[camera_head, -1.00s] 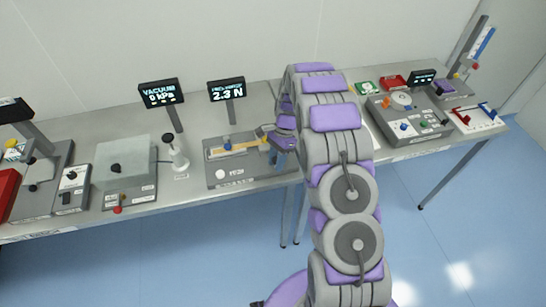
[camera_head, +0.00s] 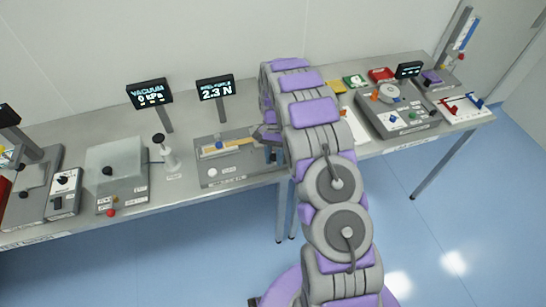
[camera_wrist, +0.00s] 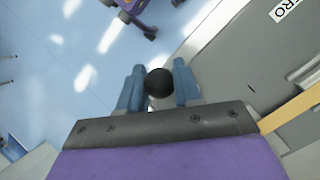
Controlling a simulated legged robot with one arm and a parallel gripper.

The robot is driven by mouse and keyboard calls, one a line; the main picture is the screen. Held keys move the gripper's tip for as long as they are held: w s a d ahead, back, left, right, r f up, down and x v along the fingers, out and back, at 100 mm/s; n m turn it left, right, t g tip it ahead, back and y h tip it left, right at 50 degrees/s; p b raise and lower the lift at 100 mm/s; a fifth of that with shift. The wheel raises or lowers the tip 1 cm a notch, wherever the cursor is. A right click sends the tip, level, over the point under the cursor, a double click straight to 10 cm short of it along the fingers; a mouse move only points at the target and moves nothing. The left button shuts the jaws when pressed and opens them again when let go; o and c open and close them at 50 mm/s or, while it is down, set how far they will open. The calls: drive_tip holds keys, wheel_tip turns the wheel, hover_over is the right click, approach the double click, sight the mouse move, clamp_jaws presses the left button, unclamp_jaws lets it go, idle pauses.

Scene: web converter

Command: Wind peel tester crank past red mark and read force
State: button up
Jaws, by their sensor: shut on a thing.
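The peel tester (camera_head: 232,175) is a grey plate on the bench with a yellow strip (camera_head: 238,144) and a blue knob on it. A display (camera_head: 215,89) behind it reads 2.3 N. My gripper (camera_head: 270,140) is at the plate's right end. In the wrist view my gripper (camera_wrist: 160,88) has its blue fingers on either side of a round black knob (camera_wrist: 159,82), which looks like the crank's handle. The fingers are shut on it. The crank's arm is hidden, and I cannot make out a red mark.
A vacuum display (camera_head: 150,94) reads 0 kPa. Left of the tester stand a black-knobbed post (camera_head: 165,150) and a clear-lidded box (camera_head: 118,165). Right of my arm are a grey instrument (camera_head: 398,110) and a white tray (camera_head: 467,107). Blue floor lies open in front of the bench.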

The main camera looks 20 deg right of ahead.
drive_tip(key=shift+w+r, duration=0.1)
drive_tip(key=shift+w, duration=0.05)
drive_tip(key=o, duration=0.9)
drive_tip(key=shift+o, duration=0.7)
drive_tip(key=shift+d, duration=0.1)
drive_tip(key=p+v, duration=0.3)
drive_tip(key=v, duration=1.4)
drive_tip(key=shift+p, duration=0.4)
drive_tip(key=shift+w, duration=0.1)
drive_tip(key=shift+r, duration=0.15)
